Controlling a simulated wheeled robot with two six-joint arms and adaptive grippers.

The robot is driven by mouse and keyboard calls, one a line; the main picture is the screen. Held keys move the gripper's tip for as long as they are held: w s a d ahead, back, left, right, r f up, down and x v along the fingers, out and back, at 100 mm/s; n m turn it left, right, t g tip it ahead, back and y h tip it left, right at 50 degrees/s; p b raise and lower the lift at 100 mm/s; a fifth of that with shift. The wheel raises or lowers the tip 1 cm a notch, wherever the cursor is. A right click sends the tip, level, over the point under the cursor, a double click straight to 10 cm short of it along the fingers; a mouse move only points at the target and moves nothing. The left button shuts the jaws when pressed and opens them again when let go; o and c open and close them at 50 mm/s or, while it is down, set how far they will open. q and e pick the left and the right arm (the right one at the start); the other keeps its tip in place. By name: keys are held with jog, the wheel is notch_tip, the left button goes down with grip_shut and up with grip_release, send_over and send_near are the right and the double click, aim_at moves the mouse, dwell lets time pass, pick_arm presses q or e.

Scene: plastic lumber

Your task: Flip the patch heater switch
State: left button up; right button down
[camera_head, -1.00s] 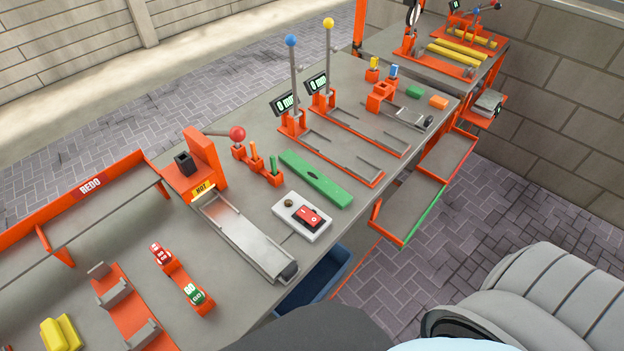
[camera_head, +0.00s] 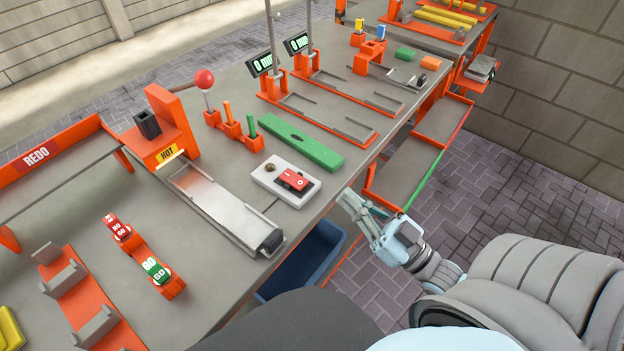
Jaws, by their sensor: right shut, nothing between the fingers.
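The likely patch heater switch is a red rocker (camera_head: 293,181) on a white box (camera_head: 270,187) near the table's front edge. A small brown round part sits at the box's far left. The rocker looks tilted, but I cannot tell which position it is in. The hot station (camera_head: 165,140), orange with a yellow HOT label and a metal slide, stands to the left of the box. My right gripper (camera_head: 352,203) is shut and empty, just off the table's front edge, to the right of the white box and apart from it. My left gripper is not in view.
A green bar (camera_head: 302,143) lies behind the white box. A lever with a red ball (camera_head: 204,79) rises behind the slide. A blue bin (camera_head: 312,258) is below the table edge. Orange-framed shelves (camera_head: 400,175) are at right.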

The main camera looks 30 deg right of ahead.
notch_tip(320, 180, up, 3)
jog(key=b, duration=0.3)
send_over(312, 191)
jog(key=shift+s, duration=0.1)
notch_tip(312, 191, down, 3)
jog(key=shift+r+b, duration=0.1)
jog(key=shift+b, duration=0.6)
jog(key=shift+f, duration=0.55)
